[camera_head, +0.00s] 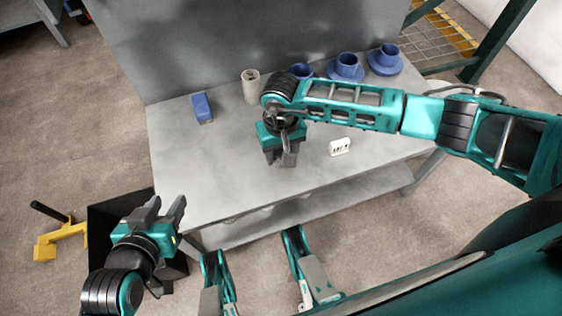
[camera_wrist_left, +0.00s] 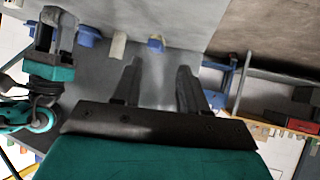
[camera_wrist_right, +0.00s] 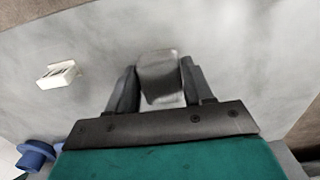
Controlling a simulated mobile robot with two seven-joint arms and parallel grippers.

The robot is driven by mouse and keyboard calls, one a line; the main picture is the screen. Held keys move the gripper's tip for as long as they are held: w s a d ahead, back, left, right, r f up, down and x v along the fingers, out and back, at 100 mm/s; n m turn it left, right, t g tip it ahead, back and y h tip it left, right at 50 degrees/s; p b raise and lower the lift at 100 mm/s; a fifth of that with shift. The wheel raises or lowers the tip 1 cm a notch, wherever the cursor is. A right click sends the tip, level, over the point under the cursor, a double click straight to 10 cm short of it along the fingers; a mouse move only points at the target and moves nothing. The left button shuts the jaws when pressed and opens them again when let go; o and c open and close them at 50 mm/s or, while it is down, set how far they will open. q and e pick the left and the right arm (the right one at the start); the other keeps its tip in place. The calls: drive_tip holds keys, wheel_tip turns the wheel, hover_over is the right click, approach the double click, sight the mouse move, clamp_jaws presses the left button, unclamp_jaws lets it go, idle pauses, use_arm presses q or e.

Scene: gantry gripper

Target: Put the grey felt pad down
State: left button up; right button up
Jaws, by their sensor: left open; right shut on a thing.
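The grey felt pad (camera_wrist_right: 158,78) shows in the right wrist view as a small grey block between the two fingers of my right gripper (camera_wrist_right: 156,82). That gripper is shut on it. In the head view my right gripper (camera_head: 284,156) points down over the middle of the grey table (camera_head: 235,165), and the pad is hard to make out among the dark fingers. I cannot tell whether the pad touches the table top. My left gripper (camera_head: 163,210) is open and empty off the table's front left corner. Its spread fingers also show in the left wrist view (camera_wrist_left: 158,80).
A white socket-like box (camera_head: 340,146) lies right of my right gripper. A blue block (camera_head: 202,107), a beige cylinder (camera_head: 250,88) and blue flanged cups (camera_head: 346,70) stand toward the back. A black bin (camera_head: 108,212) is on the floor at left. The table's front left is clear.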

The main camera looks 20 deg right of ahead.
wheel_tip(320, 180, down, 4)
drive_tip(key=shift+f+b, duration=0.15)
drive_tip(key=shift+b, duration=0.6)
use_arm(q)
drive_tip(key=shift+w+d+f, duration=0.1)
drive_tip(key=shift+w+f, duration=0.05)
drive_tip(key=shift+w, duration=0.1)
use_arm(e)
drive_tip(key=o, duration=0.9)
drive_tip(key=shift+o, duration=0.2)
